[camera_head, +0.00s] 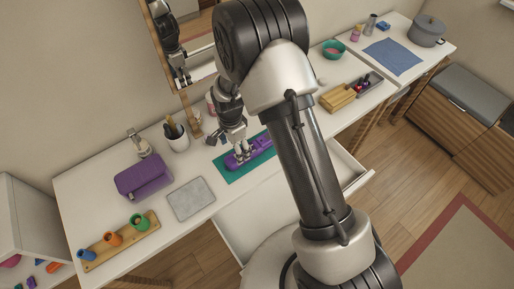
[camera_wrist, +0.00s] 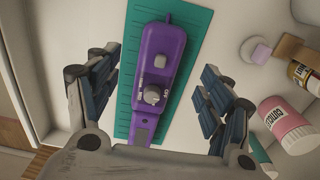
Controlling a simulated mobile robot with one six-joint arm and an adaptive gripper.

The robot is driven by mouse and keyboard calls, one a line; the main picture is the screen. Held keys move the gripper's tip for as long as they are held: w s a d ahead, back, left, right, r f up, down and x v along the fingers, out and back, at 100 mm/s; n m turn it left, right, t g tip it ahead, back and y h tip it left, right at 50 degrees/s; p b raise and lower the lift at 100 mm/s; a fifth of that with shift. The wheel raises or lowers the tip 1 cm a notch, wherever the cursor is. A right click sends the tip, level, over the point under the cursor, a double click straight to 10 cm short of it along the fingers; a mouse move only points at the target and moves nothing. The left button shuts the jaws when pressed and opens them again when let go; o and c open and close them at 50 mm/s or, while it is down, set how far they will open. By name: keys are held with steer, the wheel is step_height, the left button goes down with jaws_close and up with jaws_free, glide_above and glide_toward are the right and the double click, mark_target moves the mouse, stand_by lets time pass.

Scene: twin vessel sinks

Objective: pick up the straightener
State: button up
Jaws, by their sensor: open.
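The straightener (camera_wrist: 160,62) is purple with a grey dial and a grey button, and lies on a teal mat (camera_wrist: 200,22) on the white counter. In the head view the purple straightener (camera_head: 262,146) shows beside my gripper (camera_head: 241,150), partly hidden by the gripper and arm. In the wrist view my gripper (camera_wrist: 158,104) is open, its two fingers spread on either side of the straightener with gaps to both sides. The lower end of the straightener is hidden by the gripper body. I cannot tell the exact height of the fingertips.
A pink-and-white bottle (camera_wrist: 285,125) stands close to the right finger. Left along the counter are a purple bag (camera_head: 144,176), a grey tray (camera_head: 191,199), a brush cup (camera_head: 177,137) and a wooden rack (camera_head: 120,241). An open drawer (camera_head: 345,172) juts out below.

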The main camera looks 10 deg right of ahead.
steer(key=shift+f+b, duration=0.9)
steer(key=shift+f, duration=2.15)
steer(key=shift+c, duration=0.3)
steer(key=c, duration=1.3)
steer(key=shift+r, duration=0.1)
steer(key=shift+c, duration=0.6)
